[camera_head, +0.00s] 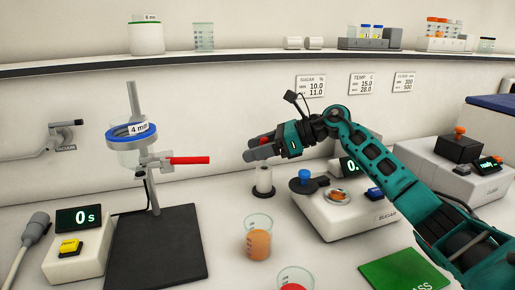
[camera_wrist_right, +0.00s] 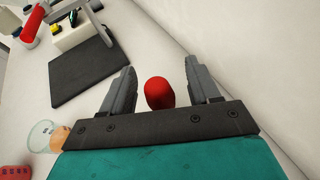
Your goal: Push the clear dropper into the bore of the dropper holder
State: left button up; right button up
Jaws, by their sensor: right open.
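The dropper holder (camera_head: 264,180) is a pale upright cylinder on a dark round foot, standing behind the beakers. My right gripper (camera_head: 252,148) is just above it, with its fingers pointing left. In the right wrist view the gripper (camera_wrist_right: 159,68) is open, its two fingers apart on either side of a red rounded bulb (camera_wrist_right: 159,94), which looks like the top of the dropper. Gaps show between bulb and fingers. The dropper's clear stem is not visible, and I cannot tell how deep it sits in the bore. My left gripper is not in view.
A stand with a black base (camera_head: 155,250) and red lever (camera_head: 190,160) is left of the holder. A beaker of orange juice (camera_head: 258,245) stands in front. The sugar meter (camera_head: 350,220) is close on the right, below my arm. The wall is behind.

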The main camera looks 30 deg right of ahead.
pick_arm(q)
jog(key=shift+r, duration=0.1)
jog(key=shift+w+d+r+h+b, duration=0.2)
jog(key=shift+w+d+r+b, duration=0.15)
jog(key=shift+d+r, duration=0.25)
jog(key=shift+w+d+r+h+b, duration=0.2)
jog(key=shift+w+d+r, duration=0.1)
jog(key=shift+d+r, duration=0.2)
pick_arm(e)
jog(key=v, duration=1.3)
